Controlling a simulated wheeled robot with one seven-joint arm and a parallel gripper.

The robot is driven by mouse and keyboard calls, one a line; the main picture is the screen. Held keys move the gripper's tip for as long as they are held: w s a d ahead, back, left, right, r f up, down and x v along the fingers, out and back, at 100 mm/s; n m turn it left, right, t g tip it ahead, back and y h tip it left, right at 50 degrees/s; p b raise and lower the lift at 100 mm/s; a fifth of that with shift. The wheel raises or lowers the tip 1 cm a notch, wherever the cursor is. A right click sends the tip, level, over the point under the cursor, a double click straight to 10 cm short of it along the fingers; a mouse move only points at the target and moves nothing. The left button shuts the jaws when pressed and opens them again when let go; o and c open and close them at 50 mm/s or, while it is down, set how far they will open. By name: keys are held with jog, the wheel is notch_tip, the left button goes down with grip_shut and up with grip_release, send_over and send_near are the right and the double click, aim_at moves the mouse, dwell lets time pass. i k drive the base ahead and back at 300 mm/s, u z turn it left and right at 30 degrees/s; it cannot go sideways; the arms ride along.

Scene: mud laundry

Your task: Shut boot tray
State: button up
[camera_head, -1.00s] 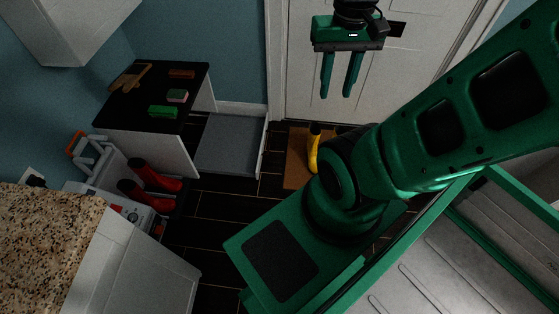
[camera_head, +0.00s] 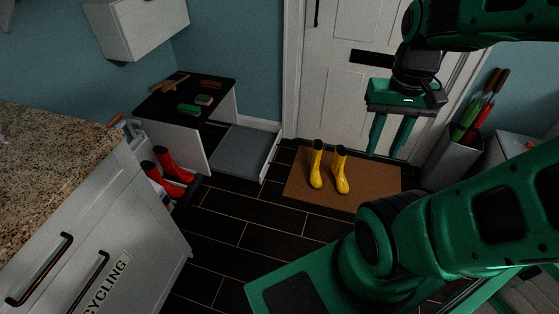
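The boot tray appears to be the low grey tray (camera_head: 240,148) pulled out at floor level from the white bench (camera_head: 228,104) with a black top. Its white front panel (camera_head: 271,158) stands out in front of the bench, near the door mat. The tray looks empty. My gripper (camera_head: 387,156) is open and empty, its two fingers pointing down. It hangs in front of the door, to the right of the tray in the picture and clear of it.
Yellow boots (camera_head: 317,168) stand on a brown mat (camera_head: 373,187) right of the tray. Red boots (camera_head: 172,168) are at left, near a white cabinet (camera_head: 120,230) with a speckled counter. A grey bin (camera_head: 447,162) stands right. Dark floor (camera_head: 225,225) between is clear.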

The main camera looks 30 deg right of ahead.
aim_at(246, 153)
jog(key=z, duration=0.4)
jog(key=i, duration=1)
jog(key=k, duration=0.35)
jog(key=u, duration=0.45)
jog(key=i, duration=1.55)
jog(key=z, duration=0.35)
